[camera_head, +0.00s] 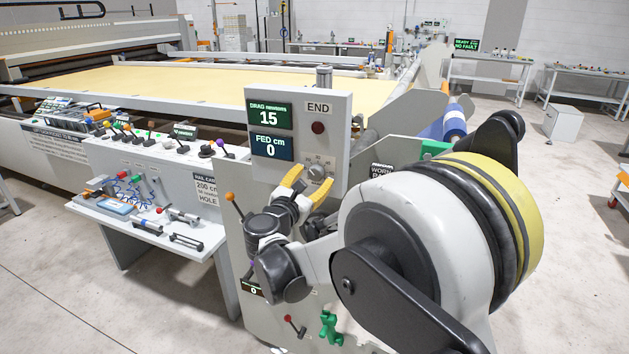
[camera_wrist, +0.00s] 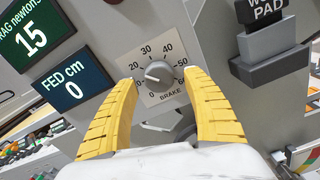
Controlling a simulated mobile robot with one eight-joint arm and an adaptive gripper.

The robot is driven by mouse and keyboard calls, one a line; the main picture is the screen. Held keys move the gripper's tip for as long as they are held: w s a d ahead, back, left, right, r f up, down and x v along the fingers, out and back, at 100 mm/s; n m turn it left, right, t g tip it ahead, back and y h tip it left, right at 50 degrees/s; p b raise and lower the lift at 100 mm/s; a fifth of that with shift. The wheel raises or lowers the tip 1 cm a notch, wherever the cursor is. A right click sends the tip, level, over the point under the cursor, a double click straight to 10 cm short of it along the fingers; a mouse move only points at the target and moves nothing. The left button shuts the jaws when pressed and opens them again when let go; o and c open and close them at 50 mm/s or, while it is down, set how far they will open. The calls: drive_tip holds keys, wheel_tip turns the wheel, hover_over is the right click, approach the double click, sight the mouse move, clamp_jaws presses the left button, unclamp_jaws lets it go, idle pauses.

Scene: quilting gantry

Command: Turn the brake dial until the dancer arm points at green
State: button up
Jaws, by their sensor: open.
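The brake dial (camera_head: 319,171) is a grey knob on the upright grey control panel (camera_head: 341,118). In the wrist view the dial (camera_wrist: 159,75) sits on a pale plate with numbers up to 60 and the word BRAKE. Its pointer mark faces left, toward the low numbers. My gripper (camera_head: 309,184) has yellow fingers, open and in front of the dial. In the wrist view the gripper's fingers (camera_wrist: 160,80) flank the knob with gaps showing on both sides; contact is not visible. I cannot make out the dancer arm or its green mark.
The panel screens read DRAG newtons 15 (camera_head: 269,116) and FED cm 0 (camera_head: 272,147). A lever with an orange ball (camera_head: 230,197) stands left of my arm. A tool shelf (camera_head: 150,222) lies left.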

drive_tip(key=shift+w+d, duration=0.2)
drive_tip(key=shift+w, duration=0.45)
drive_tip(key=c, duration=1.2)
drive_tip(key=shift+o, duration=0.2)
drive_tip(key=shift+m, duration=0.3)
drive_tip(key=shift+a+r+m+p, duration=0.15)
drive_tip(key=shift+m+p, duration=0.25)
drive_tip(key=shift+m, duration=2.7)
